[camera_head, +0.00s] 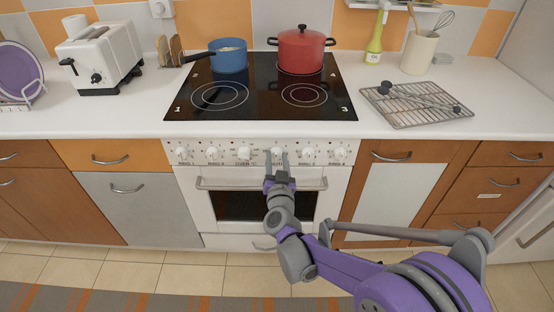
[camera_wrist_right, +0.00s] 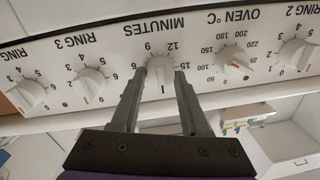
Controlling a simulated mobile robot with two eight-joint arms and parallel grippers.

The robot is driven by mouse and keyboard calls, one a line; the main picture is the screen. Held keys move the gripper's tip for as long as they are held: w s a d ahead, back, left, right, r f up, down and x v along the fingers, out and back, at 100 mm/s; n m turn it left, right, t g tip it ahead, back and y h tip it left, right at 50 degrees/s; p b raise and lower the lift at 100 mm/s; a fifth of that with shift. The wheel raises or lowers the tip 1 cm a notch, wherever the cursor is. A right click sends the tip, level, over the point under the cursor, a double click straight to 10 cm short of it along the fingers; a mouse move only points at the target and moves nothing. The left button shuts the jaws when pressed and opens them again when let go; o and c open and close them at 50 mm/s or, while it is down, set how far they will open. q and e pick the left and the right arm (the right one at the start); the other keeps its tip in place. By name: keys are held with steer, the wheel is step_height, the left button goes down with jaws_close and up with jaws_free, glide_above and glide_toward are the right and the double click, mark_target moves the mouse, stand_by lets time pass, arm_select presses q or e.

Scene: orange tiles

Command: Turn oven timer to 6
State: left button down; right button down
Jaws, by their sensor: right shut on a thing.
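The oven timer is a white knob (camera_wrist_right: 160,70) marked MINUTES on the white control panel. In the wrist view the panel lettering is upside down. The numbers 6, 9, 12 and 15 show around the knob's upper side, with 6 at its left. My right gripper (camera_wrist_right: 160,85) is shut on the timer knob, with one finger on each side. In the head view, the right gripper (camera_head: 277,160) is at the panel and partly hides the knob. My left gripper is not in view.
Next to the timer are the OVEN °C knob (camera_wrist_right: 233,60) and RING 3 knob (camera_wrist_right: 90,82). Below the panel is the oven door handle (camera_head: 225,184). Above are the hob (camera_head: 262,92), a blue pan (camera_head: 231,60) and a red pot (camera_head: 301,52).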

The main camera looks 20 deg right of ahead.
steer(key=m, duration=0.5)
steer(key=shift+f+m, duration=0.1)
steer(key=shift+m, duration=0.3)
steer(key=m, duration=0.5)
steer(key=shift+m+h, duration=0.3)
steer(key=m, duration=0.5)
steer(key=shift+f+m+h+p, duration=0.1)
steer(key=shift+m+h+p, duration=0.3)
steer(key=m, duration=0.5)
steer(key=shift+c, duration=2)
jaws_free()
